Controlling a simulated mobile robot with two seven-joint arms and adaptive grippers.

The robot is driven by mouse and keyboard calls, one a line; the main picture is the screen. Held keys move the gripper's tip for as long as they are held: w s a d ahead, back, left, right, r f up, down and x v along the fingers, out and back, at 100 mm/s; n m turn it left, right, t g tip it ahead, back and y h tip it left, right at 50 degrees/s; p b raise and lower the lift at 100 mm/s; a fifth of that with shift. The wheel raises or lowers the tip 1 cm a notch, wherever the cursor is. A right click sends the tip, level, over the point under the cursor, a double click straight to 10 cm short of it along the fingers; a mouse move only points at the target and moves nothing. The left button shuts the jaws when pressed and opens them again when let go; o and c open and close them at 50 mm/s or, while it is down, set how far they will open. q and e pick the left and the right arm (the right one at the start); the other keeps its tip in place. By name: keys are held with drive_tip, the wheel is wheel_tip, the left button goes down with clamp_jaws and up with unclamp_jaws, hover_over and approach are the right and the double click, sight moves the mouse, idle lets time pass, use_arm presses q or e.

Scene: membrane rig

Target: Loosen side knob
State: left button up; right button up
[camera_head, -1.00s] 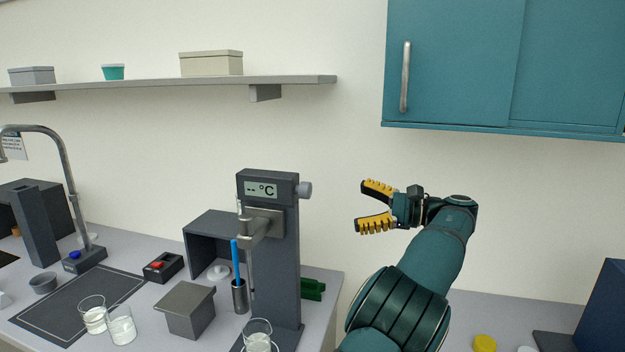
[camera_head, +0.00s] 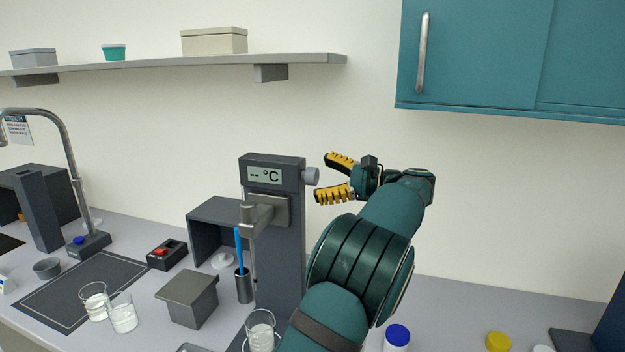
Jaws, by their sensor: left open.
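The dark grey rig column (camera_head: 280,250) stands on the bench with a "-- °C" display (camera_head: 264,175). The grey side knob (camera_head: 311,176) sticks out from the right side of its head. My left gripper (camera_head: 322,177) is open, with yellow ribbed finger pads, just right of the knob. The fingertips are above and below the knob's right end in the picture. No contact shows, and I cannot tell the depth between them. My right gripper is not in view.
A blue rod stands in a metal holder (camera_head: 244,287) by the column. A glass beaker (camera_head: 260,330) is at its foot. A white bottle with a blue cap (camera_head: 397,338) is at the bottom right. A shelf (camera_head: 200,66) and teal cabinet (camera_head: 480,60) hang above.

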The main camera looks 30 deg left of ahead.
sight(317, 176)
use_arm(q)
drive_tip(key=shift+x, duration=1.55)
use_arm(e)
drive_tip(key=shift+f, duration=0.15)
use_arm(q)
drive_tip(key=shift+w, duration=0.1)
drive_tip(key=c, duration=1.2)
